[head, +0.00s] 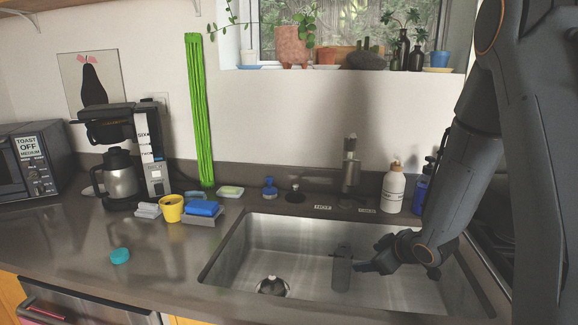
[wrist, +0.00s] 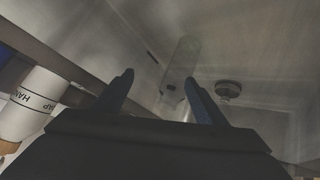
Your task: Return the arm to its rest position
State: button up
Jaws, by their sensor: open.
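My arm comes down the right side of the head view and bends over the sink. My gripper (head: 366,267) is above the right part of the basin, pointing left. In the wrist view its two fingers (wrist: 158,80) are spread apart, with nothing held between them. A grey upright piece (head: 342,268) shows just left of the gripper in the head view; I cannot tell whether it touches. The wrist view shows a pale, see-through cylinder (wrist: 182,62) beyond the fingers.
The steel sink (head: 290,235) has its drain (head: 272,287) at front left. The faucet (head: 350,165) and white soap bottle (head: 394,188) stand behind it, the bottle near my arm. A yellow cup (head: 171,209), blue sponge (head: 202,208) and coffee maker (head: 155,165) stand left. Front-left counter is mostly clear.

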jog(key=s+a+r+m+g+h+p, duration=0.1)
jog(key=s+r+m+g+p, duration=0.1)
jog(key=s+r, duration=0.3)
jog(key=s+a+r+m+g+h+p, duration=0.1)
jog(key=s+r, duration=0.5)
jog(key=s, duration=0.6)
jog(key=s+a+r+m+g+h+p, duration=0.1)
jog(key=s+a+r+m+g+p, duration=0.2)
jog(key=s, duration=0.6)
notch_tip(320, 180, up, 3)
jog(key=shift+r+m+p, duration=0.2)
jog(key=shift+m+p, duration=1)
jog(key=shift+p, duration=0.05)
